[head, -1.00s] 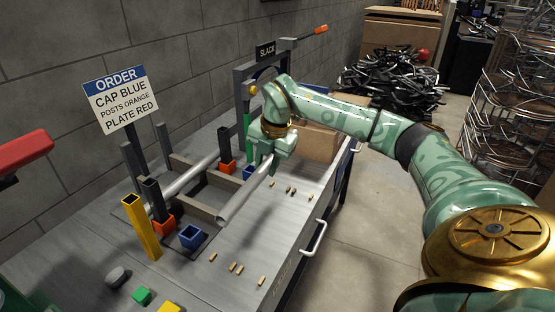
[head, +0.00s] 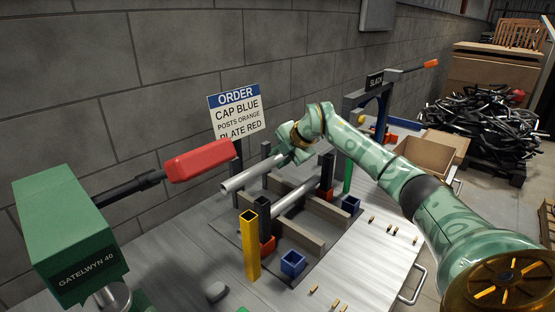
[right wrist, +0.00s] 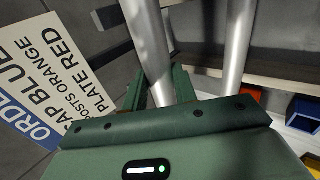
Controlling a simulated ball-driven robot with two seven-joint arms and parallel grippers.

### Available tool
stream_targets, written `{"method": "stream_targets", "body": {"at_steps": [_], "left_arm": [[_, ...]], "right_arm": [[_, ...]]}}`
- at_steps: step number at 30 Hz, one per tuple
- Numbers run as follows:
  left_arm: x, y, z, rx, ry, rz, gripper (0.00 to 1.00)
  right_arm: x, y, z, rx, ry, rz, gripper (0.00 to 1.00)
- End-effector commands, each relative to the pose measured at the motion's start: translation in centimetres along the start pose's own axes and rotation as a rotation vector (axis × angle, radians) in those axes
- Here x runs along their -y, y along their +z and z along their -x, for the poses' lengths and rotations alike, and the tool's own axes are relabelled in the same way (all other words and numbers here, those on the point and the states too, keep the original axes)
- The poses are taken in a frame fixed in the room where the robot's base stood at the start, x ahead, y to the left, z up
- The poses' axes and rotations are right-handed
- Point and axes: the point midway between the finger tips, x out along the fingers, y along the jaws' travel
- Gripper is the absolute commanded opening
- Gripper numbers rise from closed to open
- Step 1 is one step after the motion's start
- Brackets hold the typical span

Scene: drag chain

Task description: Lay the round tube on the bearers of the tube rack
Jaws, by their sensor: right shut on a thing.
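My right gripper (head: 283,160) is shut on a round silver tube (head: 247,177), which it holds raised above the back left of the tube rack, in front of the sign. In the right wrist view the held tube (right wrist: 148,45) runs between the two fingers. A second silver tube (head: 294,200) lies low across the rack; it also shows in the right wrist view (right wrist: 237,45), beside the held one and apart from it. The rack's taupe bearers (head: 302,237) run between dark upright posts (head: 265,217). The held tube's far end is hidden by the gripper. My left gripper is out of view.
An order sign (head: 236,112) stands behind the rack. A yellow square post (head: 249,246) and a blue cup (head: 293,263) stand at its front. A green machine with a red handle (head: 200,159) reaches in from the left. Brass pins lie on the right.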

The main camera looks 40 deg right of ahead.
Motion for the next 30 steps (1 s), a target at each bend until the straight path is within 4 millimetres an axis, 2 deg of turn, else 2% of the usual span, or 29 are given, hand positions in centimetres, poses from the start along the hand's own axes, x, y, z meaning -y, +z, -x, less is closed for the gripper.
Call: {"method": "stream_targets", "body": {"at_steps": [8,12,30], "left_arm": [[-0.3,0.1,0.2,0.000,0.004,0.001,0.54],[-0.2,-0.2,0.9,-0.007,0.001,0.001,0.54],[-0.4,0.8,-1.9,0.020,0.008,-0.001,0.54]], "right_arm": [[-0.1,-0.1,0.1,-0.001,0.001,0.001,0.02],[-0.2,-0.1,0.2,0.000,0.001,0.002,0.02],[5.4,-0.1,-6.4,-0.002,-0.003,0.001,0.02]]}}
